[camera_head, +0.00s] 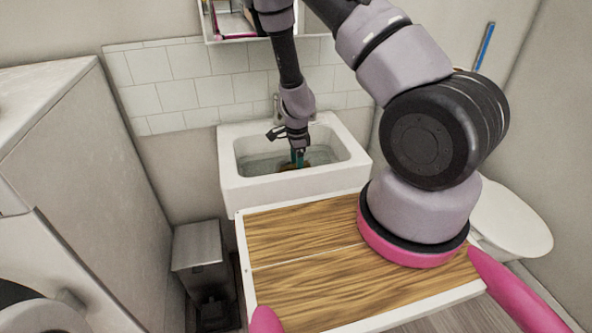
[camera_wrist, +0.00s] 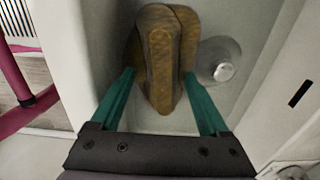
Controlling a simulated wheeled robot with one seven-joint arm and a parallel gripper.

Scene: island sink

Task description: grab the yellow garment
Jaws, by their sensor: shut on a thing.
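The yellow garment (camera_wrist: 158,50) is a folded, brownish-yellow piece of cloth in the sink basin. In the head view only a small dark orange patch of the garment (camera_head: 287,167) shows, partly hidden by my gripper (camera_head: 298,158). In the wrist view the teal fingers of my gripper (camera_wrist: 160,75) stand on either side of the garment and are shut on it. Its near end points between the fingers toward the palm. I cannot tell whether it is lifted clear of the basin floor.
The white sink (camera_head: 235,190) has raised walls around my gripper, and a round metal drain piece (camera_wrist: 223,70) lies right of the garment. A faucet (camera_head: 277,105) is behind. A washing machine (camera_head: 60,180) and a grey bin (camera_head: 200,248) stand left, a toilet (camera_head: 512,220) right.

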